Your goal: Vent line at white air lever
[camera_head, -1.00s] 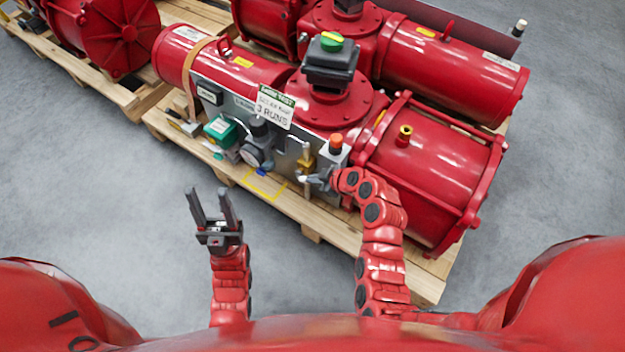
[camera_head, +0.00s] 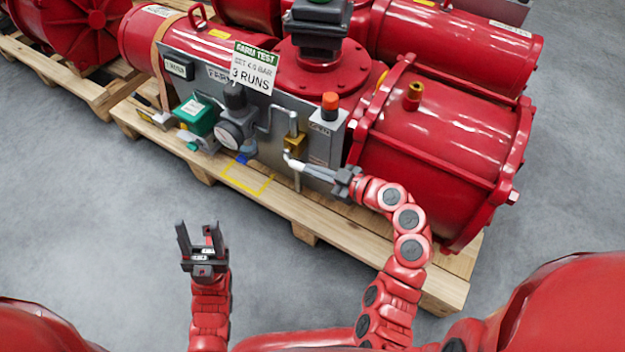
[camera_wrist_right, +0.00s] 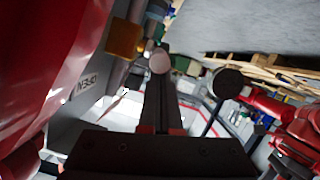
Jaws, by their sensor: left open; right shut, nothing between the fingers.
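The white lever (camera_head: 291,160) sits just below a brass valve body (camera_head: 296,142) on the front panel of the red actuator. My right gripper (camera_head: 306,168) reaches in from the right with its fingers closed together. Its tips are at or very close to the lever; I cannot tell whether they touch. In the right wrist view, the closed fingers (camera_wrist_right: 160,72) end at a pale round end, probably the lever's, with the brass block (camera_wrist_right: 123,38) up and left. My left gripper (camera_head: 198,226) is open and empty over the floor, in front of the pallet.
A sign (camera_head: 253,68) hangs above. The wooden pallet (camera_head: 275,200) edge runs below. Grey floor is free at front left.

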